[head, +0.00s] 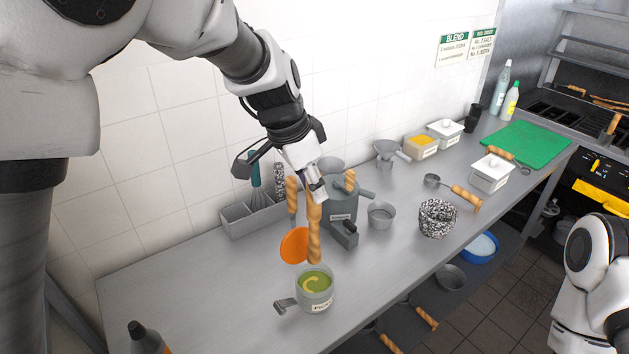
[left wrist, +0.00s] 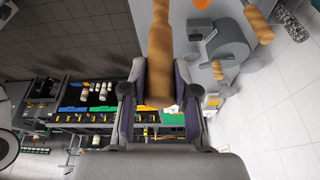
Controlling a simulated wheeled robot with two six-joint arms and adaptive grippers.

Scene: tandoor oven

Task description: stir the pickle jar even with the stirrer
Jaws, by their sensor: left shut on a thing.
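The pickle jar (head: 313,303) stands upright on the steel counter near its front edge. It is a grey pot with a label and a side handle, holding green contents with a paler yellow curved streak. My left gripper (head: 316,192) is shut on the stirrer's wooden handle (head: 314,235), above and behind the jar. In the left wrist view the handle (left wrist: 160,50) stands between the gripper's two fingers (left wrist: 160,88). The handle's lower end shows just above the jar's back rim; I cannot make out the stirrer's working end. My right gripper is out of view.
An orange disc (head: 294,246) shows behind the jar. A grey utensil box (head: 238,221), a grey grinder-like device (head: 341,212), a small metal cup (head: 381,215) and a speckled bowl (head: 437,218) stand around. The counter left of the jar (head: 190,285) is mostly clear.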

